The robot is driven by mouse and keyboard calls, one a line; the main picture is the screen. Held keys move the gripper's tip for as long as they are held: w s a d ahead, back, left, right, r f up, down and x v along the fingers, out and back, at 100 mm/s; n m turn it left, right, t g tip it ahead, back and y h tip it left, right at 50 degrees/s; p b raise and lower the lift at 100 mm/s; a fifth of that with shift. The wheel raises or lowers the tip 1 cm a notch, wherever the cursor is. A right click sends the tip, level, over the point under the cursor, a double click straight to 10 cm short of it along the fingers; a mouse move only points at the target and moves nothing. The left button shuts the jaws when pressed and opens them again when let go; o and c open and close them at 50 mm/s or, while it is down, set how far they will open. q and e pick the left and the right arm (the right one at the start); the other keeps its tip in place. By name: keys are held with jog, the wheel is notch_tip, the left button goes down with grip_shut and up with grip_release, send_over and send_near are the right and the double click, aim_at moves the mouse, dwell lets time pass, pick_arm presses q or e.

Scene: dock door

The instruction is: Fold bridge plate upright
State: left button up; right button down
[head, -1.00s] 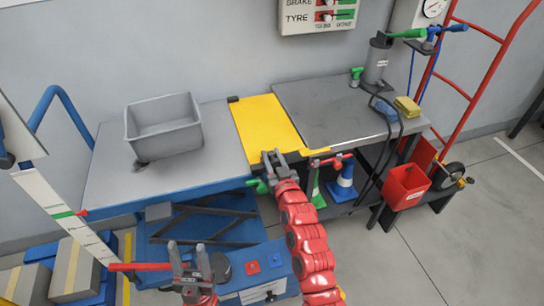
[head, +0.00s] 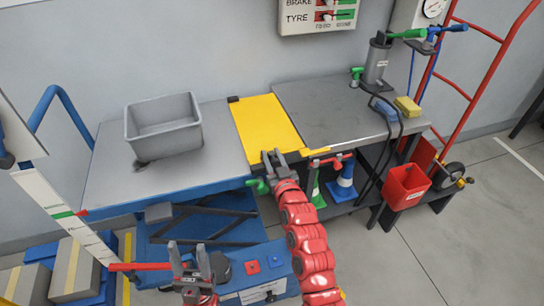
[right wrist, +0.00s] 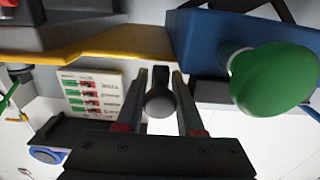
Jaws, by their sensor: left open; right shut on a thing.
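The yellow bridge plate (head: 264,122) lies flat between the grey lift-table top on the left and the grey bench on the right. Its yellow edge also shows in the right wrist view (right wrist: 110,42). My right gripper (head: 272,154) is at the plate's front edge. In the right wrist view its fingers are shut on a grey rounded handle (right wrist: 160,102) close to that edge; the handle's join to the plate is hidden. My left gripper (head: 188,250) is open and empty, low in front of the lift table, well apart from the plate.
A grey bin (head: 163,125) stands on the lift table (head: 105,180). The bench (head: 325,105) carries a grey pump, a blue item and a yellow sponge (head: 407,106). A green knob (right wrist: 275,80) is close beside my right gripper.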

jog(key=shift+r, duration=0.1)
jog(key=w+d+r+m+p, duration=0.1)
jog(key=w+d+r+m, duration=0.1)
jog(key=d+r+m, duration=0.3)
jog(key=w+d+r+m+p, duration=0.1)
jog(key=d+r+m, duration=0.3)
jog(key=d+m, duration=0.4)
jog(key=shift+w+d+r+m, duration=0.35)
jog(key=shift+w+m, duration=0.35)
jog(key=shift+m, duration=1.9)
jog(key=c, duration=0.6)
grip_release()
